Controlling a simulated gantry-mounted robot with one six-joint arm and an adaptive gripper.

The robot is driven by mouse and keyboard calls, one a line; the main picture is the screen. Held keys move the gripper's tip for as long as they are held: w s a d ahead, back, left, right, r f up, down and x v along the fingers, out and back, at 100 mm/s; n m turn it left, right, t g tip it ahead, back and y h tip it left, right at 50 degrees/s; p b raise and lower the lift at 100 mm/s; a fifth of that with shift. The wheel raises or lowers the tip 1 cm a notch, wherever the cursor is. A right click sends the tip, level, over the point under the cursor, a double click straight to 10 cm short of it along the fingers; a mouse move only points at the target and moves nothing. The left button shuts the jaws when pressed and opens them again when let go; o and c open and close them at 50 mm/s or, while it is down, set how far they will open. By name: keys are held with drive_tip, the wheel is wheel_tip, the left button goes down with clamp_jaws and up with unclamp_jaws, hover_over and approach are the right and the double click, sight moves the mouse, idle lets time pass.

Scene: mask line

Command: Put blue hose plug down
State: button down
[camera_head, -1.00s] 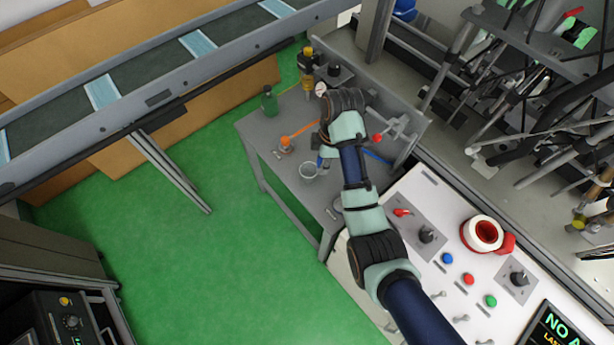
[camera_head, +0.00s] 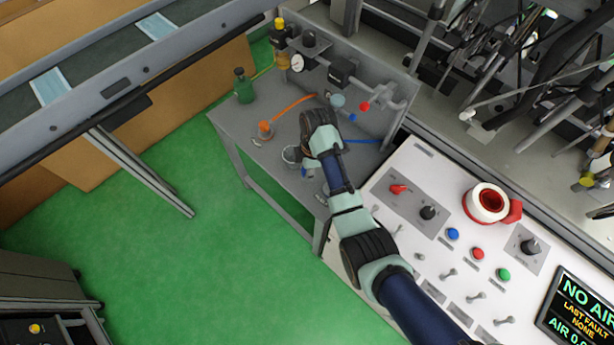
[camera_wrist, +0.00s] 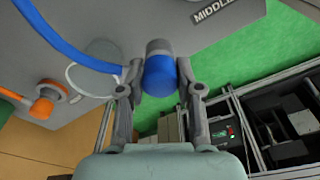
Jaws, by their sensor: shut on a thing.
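The blue hose plug (camera_wrist: 160,75) is a short cylinder with a blue end and a grey end, held between the two fingers of my gripper (camera_wrist: 160,64). In the head view a bit of blue shows at my gripper (camera_head: 306,172), by the grey table's front edge, beside a small round cup (camera_head: 290,157). The blue hose (camera_head: 362,141) runs along the table behind my wrist, and it also arcs across the wrist view (camera_wrist: 60,40). Whether the plug touches the table is not clear.
An orange plug (camera_head: 265,128) with an orange hose stands on the table, left of the cup. A green bottle (camera_head: 243,88) stands at the far left corner. A pipe fitting with valves (camera_head: 372,92) lines the back. The white control panel (camera_head: 415,240) is at right.

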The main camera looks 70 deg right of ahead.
wheel_tip(320, 180, down, 4)
drive_tip(key=shift+f+b, duration=0.1)
drive_tip(key=shift+b, duration=0.55)
drive_tip(key=shift+r, duration=0.2)
drive_tip(key=shift+f, duration=0.1)
drive_tip(key=c, duration=0.8)
unclamp_jaws()
drive_tip(key=shift+f, duration=0.1)
drive_tip(key=shift+o, duration=0.2)
drive_tip(key=r+p, duration=0.1)
drive_tip(key=r, duration=0.3)
drive_tip(key=r+p, duration=0.2)
drive_tip(key=r, duration=0.2)
drive_tip(key=s+r+p, duration=0.1)
drive_tip(key=r, duration=0.3)
drive_tip(key=shift+s+d+r+p, duration=0.1)
drive_tip(key=shift+d+r+p, duration=0.1)
drive_tip(key=shift+d+p, duration=0.2)
